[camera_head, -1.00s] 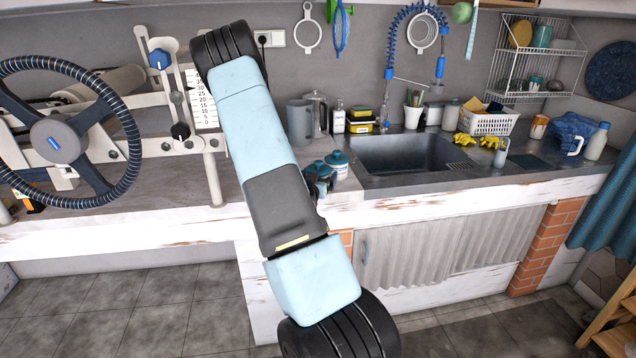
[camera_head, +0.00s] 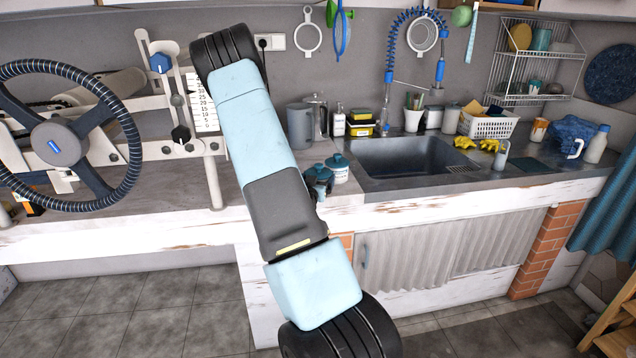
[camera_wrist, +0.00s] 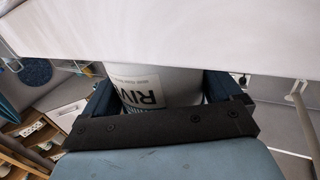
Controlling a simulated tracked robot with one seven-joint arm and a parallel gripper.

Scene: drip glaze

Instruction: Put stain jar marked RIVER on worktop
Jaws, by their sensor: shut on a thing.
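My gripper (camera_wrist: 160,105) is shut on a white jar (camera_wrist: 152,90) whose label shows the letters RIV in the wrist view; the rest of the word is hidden. A broad pale surface at the top of that view cuts off part of the jar. I cannot tell whether the held jar touches the worktop.
A sink (camera_head: 415,158) lies to the right. A grey jug (camera_head: 300,125) and a soap bottle (camera_head: 339,121) stand behind the jars. A slab roller with a large wheel (camera_head: 60,140) fills the left. The worktop's front edge is close to the jars.

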